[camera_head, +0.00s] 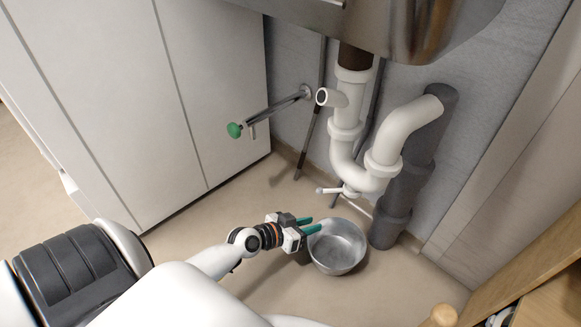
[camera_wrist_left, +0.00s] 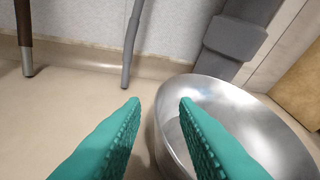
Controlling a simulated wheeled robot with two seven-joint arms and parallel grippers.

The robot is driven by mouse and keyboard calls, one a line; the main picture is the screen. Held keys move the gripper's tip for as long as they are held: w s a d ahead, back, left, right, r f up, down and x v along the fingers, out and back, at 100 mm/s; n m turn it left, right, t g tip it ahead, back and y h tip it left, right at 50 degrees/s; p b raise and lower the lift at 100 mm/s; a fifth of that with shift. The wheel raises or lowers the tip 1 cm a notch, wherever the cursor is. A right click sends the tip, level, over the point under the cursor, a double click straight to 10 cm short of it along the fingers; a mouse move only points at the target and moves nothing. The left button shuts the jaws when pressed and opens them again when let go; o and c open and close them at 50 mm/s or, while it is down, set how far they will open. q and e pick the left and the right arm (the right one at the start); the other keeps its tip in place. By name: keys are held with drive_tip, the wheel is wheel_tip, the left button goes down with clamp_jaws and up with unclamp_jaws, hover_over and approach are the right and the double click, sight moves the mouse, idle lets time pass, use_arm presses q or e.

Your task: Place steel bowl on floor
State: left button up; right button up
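The steel bowl (camera_head: 338,248) is round, shiny and empty, and it appears to sit upright on the floor below the drain pipes. My left gripper (camera_head: 309,225) is at the bowl's left rim. In the left wrist view its two teal fingers (camera_wrist_left: 160,102) are apart, with the near-left rim of the bowl (camera_wrist_left: 240,120) between them. The right finger reaches over the bowl's inside and the left finger is outside, over bare floor. A gap shows between the left finger and the rim. My right gripper is in neither view.
White drain pipes (camera_head: 347,140) and a grey standpipe (camera_head: 405,190) rise just behind the bowl. A green-handled tap (camera_head: 235,130) juts from the wall. A white cabinet (camera_head: 130,90) stands at left, wooden furniture (camera_head: 540,265) at right. The beige floor (camera_head: 200,215) is clear left of the bowl.

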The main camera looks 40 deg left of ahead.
use_arm(q)
drive_tip(key=p+v, duration=0.1)
drive_tip(key=v, duration=0.8)
